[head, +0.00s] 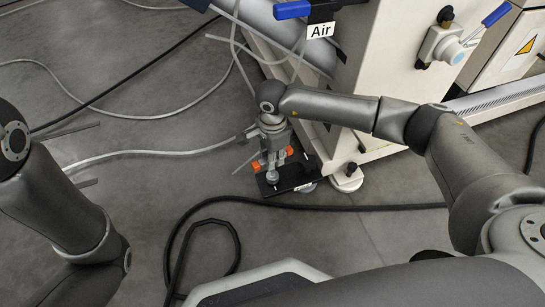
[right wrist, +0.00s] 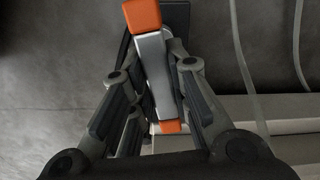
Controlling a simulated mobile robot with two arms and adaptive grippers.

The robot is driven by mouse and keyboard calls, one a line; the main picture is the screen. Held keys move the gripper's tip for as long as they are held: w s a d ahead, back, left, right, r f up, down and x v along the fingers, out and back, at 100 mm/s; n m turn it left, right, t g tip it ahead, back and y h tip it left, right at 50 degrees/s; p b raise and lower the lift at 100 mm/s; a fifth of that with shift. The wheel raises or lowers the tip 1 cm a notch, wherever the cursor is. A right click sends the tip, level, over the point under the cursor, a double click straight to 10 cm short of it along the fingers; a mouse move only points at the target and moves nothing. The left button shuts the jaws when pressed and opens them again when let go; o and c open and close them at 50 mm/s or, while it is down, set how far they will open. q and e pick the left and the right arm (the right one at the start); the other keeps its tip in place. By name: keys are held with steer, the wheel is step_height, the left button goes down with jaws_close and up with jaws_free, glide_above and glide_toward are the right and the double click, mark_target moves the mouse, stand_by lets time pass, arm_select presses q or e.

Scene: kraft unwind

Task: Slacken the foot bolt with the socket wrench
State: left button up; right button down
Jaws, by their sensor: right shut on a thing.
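My right gripper (head: 271,158) points down beside the machine's foot and is shut on the socket wrench. The wrench (right wrist: 152,75) shows in the right wrist view as a grey bar with orange ends, between the two fingers (right wrist: 158,95). In the head view its orange ends (head: 289,151) stick out on both sides of the fingers. A round grey piece (head: 272,177) shows below, over the black foot plate (head: 295,178). The foot bolt is hidden, and I cannot tell whether the socket sits on it.
The cream machine frame (head: 343,137) stands close to the right of the gripper, on a round foot (head: 346,180). A black cable (head: 330,207) and a grey hose (head: 150,153) lie on the floor. Open floor (head: 110,200) shows to the left.

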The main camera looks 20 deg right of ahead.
steer(key=shift+n, duration=0.3)
steer(key=shift+r+n+b, duration=0.1)
steer(key=shift+n+b, duration=0.2)
steer(key=shift+n, duration=0.7)
steer(key=shift+n+b, duration=0.3)
steer(key=shift+n, duration=0.9)
steer(key=shift+n, duration=0.5)
steer(key=shift+n+b, duration=0.3)
steer(key=shift+n, duration=0.3)
